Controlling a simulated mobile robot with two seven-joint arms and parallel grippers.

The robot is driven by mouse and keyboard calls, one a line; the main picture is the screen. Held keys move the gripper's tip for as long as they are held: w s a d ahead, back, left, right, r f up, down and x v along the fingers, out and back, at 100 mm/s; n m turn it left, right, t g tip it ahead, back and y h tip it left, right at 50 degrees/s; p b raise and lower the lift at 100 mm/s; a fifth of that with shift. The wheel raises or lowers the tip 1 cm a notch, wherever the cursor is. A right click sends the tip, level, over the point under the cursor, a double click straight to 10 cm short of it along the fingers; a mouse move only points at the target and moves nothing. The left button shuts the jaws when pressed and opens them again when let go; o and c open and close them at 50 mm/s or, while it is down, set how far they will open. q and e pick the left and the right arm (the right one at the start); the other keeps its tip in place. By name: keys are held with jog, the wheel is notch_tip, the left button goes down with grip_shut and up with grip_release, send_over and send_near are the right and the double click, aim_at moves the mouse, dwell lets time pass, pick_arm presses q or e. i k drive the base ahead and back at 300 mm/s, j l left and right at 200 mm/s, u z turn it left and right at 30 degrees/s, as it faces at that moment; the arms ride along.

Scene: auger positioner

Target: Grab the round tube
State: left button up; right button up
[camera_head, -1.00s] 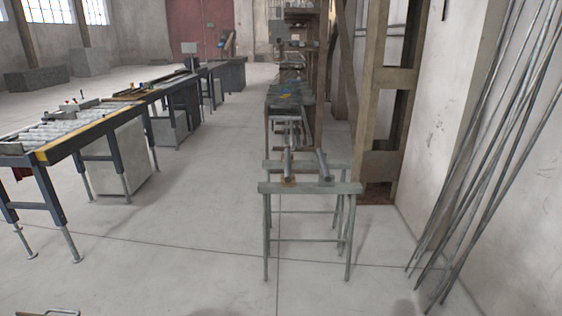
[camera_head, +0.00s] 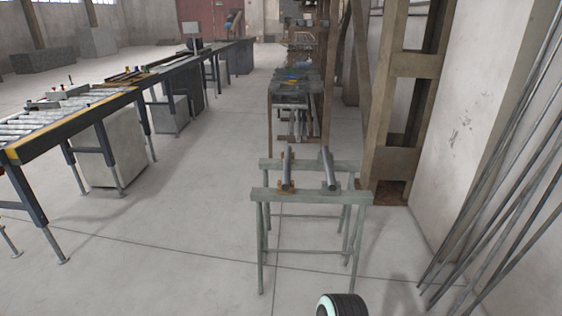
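Two grey metal tubes lie across a pair of pale green sawhorses (camera_head: 312,197) at the middle of the view, pointing away from me. The left tube (camera_head: 287,170) and the right tube (camera_head: 329,171) lie a hand's breadth or more apart. Both look long and narrow; at this size I cannot tell for sure which one has a round section. Neither gripper is in view. A black and pale rounded part of my own arm (camera_head: 343,306) shows at the bottom edge, apart from the sawhorses.
A roller conveyor table (camera_head: 70,125) runs along the left. Several long thin rods (camera_head: 500,190) lean on the right wall. A wooden post frame (camera_head: 400,130) stands behind the sawhorses to the right. The floor before the sawhorses and to their left is clear.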

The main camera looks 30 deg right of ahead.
aim_at(286, 170)
jog(key=i+l+u, duration=0.1)
jog(key=l, duration=0.25)
jog(key=i+l, duration=0.25)
jog(key=i+l+u, duration=0.15)
jog(key=l, duration=0.25)
jog(key=i, duration=0.05)
